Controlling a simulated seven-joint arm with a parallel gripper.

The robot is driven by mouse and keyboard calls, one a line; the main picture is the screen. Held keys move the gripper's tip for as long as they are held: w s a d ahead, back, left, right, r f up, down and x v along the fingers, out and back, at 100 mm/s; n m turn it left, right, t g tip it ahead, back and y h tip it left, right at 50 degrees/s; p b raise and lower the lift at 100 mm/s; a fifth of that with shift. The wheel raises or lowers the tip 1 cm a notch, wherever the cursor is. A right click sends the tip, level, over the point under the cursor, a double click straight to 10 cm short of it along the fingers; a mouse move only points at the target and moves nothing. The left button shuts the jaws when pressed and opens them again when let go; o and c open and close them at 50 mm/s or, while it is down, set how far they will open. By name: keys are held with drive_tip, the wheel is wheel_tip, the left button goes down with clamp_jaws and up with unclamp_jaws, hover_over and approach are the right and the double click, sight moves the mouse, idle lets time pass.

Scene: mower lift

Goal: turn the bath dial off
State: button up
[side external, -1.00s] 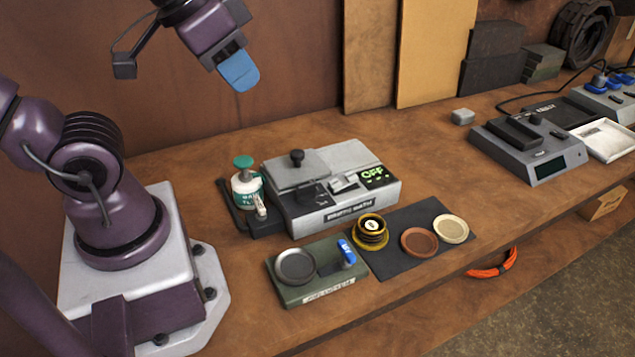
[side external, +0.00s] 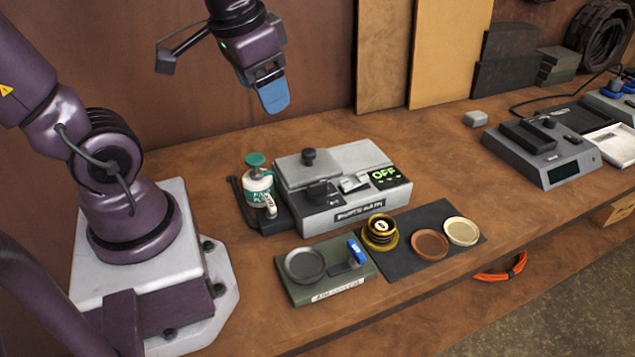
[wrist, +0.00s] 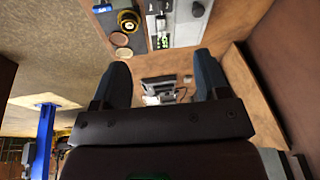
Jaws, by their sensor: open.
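The bath (side external: 345,200) is a grey box with a lid and a dark knob on top, standing on the wooden bench. Its small display (side external: 385,175) reads OFF in green. A control (side external: 353,183) sits on its top beside the display; its exact setting is too small to tell. In the wrist view the bath (wrist: 185,25) is at the top, partly cut off. My gripper (side external: 274,108) hangs in the air above and behind the bath, touching nothing. In the wrist view its two blue fingers (wrist: 165,82) are spread with nothing between them.
A green-capped bottle (side external: 258,188) stands left of the bath. In front are a green stand with a round pan (side external: 305,265), a brass-coloured pot (side external: 380,232) and two shallow dishes (side external: 430,244) on a dark mat. A grey device (side external: 545,150) stands farther right, with bare bench between.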

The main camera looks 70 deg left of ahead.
wheel_tip(320, 180, down, 4)
drive_tip(key=w+a+m+g, duration=0.2)
drive_tip(key=a+m, duration=0.1)
drive_tip(key=m+g+h, duration=0.1)
drive_tip(key=m+h, duration=0.1)
drive_tip(key=m, duration=1.4)
approach(318, 182)
wheel_tip(318, 182, down, 10)
drive_tip(key=shift+d+f, duration=0.1)
drive_tip(key=shift+d, duration=0.05)
drive_tip(key=c, duration=0.9)
